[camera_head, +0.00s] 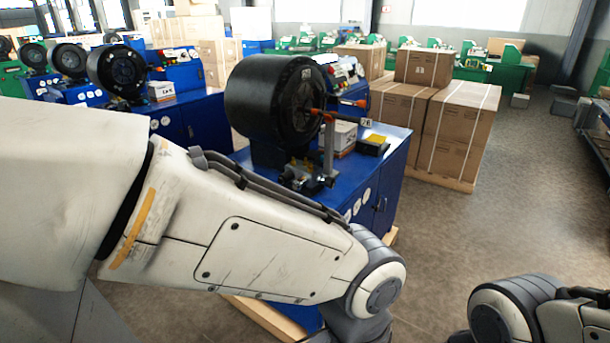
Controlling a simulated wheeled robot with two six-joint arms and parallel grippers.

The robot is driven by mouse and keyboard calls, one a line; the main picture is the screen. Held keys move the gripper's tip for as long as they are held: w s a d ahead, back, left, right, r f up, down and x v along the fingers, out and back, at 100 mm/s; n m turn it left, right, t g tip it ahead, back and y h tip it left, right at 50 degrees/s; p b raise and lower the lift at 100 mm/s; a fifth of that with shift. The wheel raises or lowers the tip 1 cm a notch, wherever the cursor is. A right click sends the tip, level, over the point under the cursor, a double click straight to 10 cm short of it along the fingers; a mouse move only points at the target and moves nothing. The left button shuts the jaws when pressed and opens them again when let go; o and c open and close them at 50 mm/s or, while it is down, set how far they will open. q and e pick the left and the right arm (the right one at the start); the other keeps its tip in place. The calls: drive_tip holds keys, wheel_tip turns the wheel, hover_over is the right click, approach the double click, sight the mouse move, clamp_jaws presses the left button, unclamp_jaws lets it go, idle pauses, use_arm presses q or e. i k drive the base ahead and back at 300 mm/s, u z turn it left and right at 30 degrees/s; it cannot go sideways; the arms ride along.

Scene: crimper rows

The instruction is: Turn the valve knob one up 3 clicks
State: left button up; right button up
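A crimping machine with a large black drum (264,102) stands on a blue cabinet (391,170) in the middle of the view. An orange-red handle piece (318,112) sits at the drum's front face, and a second orange-red end (362,103) is at the right. A grey upright bracket (329,150) with small dark fittings (308,180) stands in front of the drum. I cannot tell which part is the valve knob. My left arm crosses the foreground and hides the cabinet's lower front. My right arm shows at the lower right corner. Neither gripper shows.
A white box (340,134) and a dark tray with a yellow top (375,140) lie on the cabinet top. Stacked cartons (460,125) stand on a pallet behind it to the right. Similar machines (118,72) stand at the left.

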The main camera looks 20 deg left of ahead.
sight(330, 182)
drive_tip(key=u, duration=0.5)
drive_tip(key=k, duration=0.6)
drive_tip(key=u, duration=0.95)
drive_tip(key=i, duration=0.8)
drive_tip(key=z, duration=0.45)
drive_tip(key=i, duration=0.55)
drive_tip(key=z, duration=0.95)
drive_tip(key=i, duration=0.3)
drive_tip(key=z, duration=0.3)
